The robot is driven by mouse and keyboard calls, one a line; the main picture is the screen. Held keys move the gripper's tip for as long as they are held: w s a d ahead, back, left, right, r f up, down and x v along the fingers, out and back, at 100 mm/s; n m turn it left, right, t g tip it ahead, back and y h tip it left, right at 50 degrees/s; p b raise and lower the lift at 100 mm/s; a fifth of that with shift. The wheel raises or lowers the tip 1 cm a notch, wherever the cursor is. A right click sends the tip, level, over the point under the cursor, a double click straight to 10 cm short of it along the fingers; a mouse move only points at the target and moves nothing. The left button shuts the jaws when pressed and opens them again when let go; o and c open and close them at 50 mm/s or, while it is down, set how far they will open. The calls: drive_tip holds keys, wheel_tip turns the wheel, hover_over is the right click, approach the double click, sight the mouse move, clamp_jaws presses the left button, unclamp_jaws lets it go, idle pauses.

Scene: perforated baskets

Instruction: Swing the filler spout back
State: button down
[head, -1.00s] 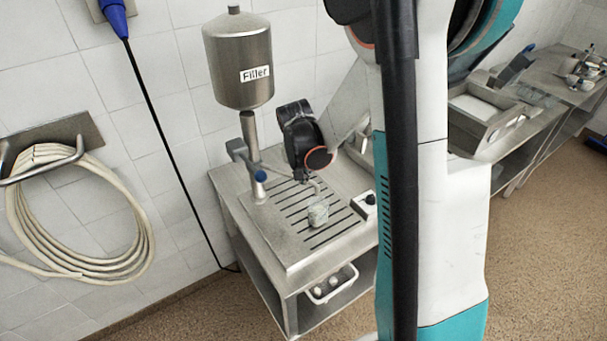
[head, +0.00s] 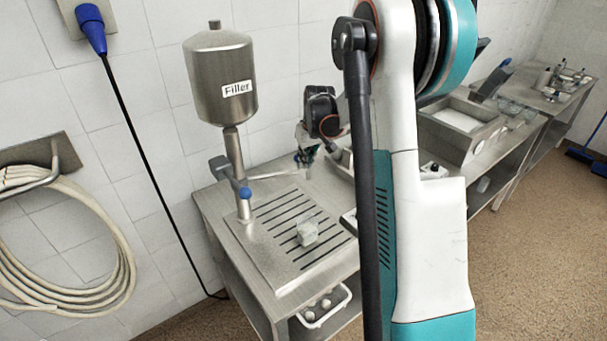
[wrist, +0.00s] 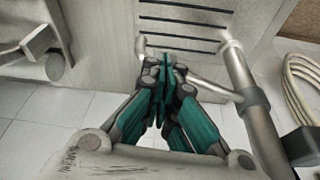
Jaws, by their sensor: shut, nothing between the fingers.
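The steel filler tank (head: 222,85), labelled "Filler", stands on a post (head: 235,160) with a blue knob (head: 245,193). The thin spout (head: 270,176) reaches from the post to the right, across the back of the slotted tray (head: 265,255), and is apart from the pot. A small pale pot (head: 307,233) sits on the tray. My gripper (head: 304,158) is shut and empty, at the spout's outer end. In the wrist view my gripper (wrist: 165,65) lies over the spout (wrist: 208,87), hiding part of it; I cannot tell whether they touch.
A basin (head: 460,125) stands to the right on the counter. A hose coil (head: 120,290) hangs on the left wall, and a black cable (head: 150,175) runs down it. A white basket (head: 325,305) is on the shelf below.

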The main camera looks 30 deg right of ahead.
drive_tip(key=w+d+n, duration=0.2)
drive_tip(key=w, duration=0.5)
drive_tip(key=shift+w+d+n+y+b, duration=0.35)
drive_tip(key=shift+w+n+y+b, duration=0.05)
drive_tip(key=shift+b, duration=0.05)
drive_tip(key=shift+r, duration=0.1)
